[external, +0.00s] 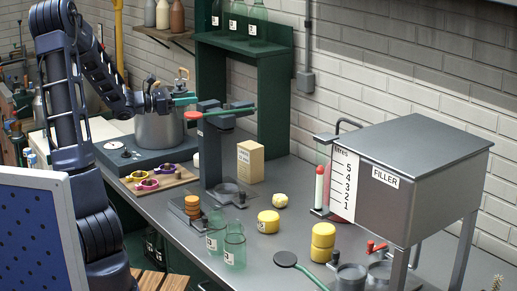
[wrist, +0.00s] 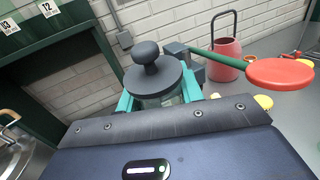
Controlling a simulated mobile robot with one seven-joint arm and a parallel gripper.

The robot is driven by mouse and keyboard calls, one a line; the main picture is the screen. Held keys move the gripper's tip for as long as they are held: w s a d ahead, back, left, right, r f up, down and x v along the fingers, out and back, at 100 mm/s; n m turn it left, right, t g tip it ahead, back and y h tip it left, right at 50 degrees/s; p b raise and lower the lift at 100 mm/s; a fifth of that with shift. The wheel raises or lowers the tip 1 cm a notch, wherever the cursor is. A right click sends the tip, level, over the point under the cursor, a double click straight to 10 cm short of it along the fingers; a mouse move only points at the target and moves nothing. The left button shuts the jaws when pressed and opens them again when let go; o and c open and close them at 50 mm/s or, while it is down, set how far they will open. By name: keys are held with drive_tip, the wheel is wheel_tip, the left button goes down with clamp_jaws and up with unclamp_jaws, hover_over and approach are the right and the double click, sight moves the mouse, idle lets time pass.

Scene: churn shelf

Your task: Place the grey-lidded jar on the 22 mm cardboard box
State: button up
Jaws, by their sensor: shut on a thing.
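My gripper (wrist: 150,100) has teal fingers and is shut on the grey-lidded jar (wrist: 152,78), whose dark lid and round knob show in the wrist view. Its clear body is mostly hidden behind the wrist housing. In the external view my gripper (external: 184,99) is held high, above the large steel pot and just left of the grey press; the jar cannot be made out clearly there. A tan cardboard box (external: 250,162) stands upright on the bench, right of the press and below my gripper's height. Its label is too small to read.
The grey press (external: 212,150) with a green, red-ended lever (wrist: 280,73) stands between my gripper and the box. A green shelf (external: 242,50) rises behind.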

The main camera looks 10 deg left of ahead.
drive_tip(key=shift+w+d+r, duration=0.2)
drive_tip(key=shift+d+r, duration=0.05)
drive_tip(key=shift+r, duration=0.3)
drive_tip(key=w+d+r+m+g+h, duration=0.1)
drive_tip(key=w+d+r+m+g, duration=0.4)
drive_tip(key=w+d+g, duration=0.3)
drive_tip(key=m+g+y, duration=0.2)
drive_tip(key=m+g, duration=0.2)
drive_tip(key=g, duration=0.2)
hover_over(254, 145)
drive_tip(key=f, duration=2)
drive_tip(key=shift+s+d+f, duration=0.25)
drive_tip(key=o, duration=1.1)
drive_tip(key=shift+f, duration=0.15)
drive_tip(key=shift+c, duration=0.2)
drive_tip(key=shift+a+r, duration=0.2)
drive_tip(key=v, duration=0.7)
